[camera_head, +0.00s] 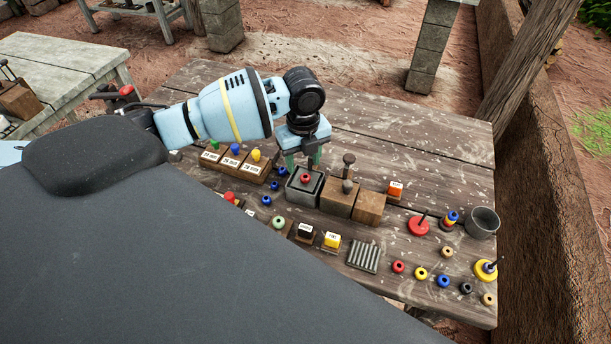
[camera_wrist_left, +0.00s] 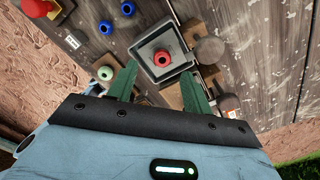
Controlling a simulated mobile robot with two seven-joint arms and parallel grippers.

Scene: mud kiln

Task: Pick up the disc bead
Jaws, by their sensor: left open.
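A red bead (camera_head: 305,179) with a dark hole sits in a square grey dish (camera_head: 293,196) on the table. I cannot tell for sure that it is the disc bead, as several round beads are about. My left gripper (camera_head: 302,164) points down just above the dish, open and empty. In the left wrist view the red bead (camera_wrist_left: 162,58) shows beyond and between the green fingertips (camera_wrist_left: 159,76), with nothing held. My right gripper is not in view.
Wooden blocks with a dark upright knob (camera_head: 347,172) stand close right of the dish. Blue beads (camera_head: 274,185) lie to its left. Loose beads (camera_head: 398,266), a ribbed grey plate (camera_head: 363,256) and a grey cup (camera_head: 482,222) are further right. The table's back (camera_head: 400,125) is clear.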

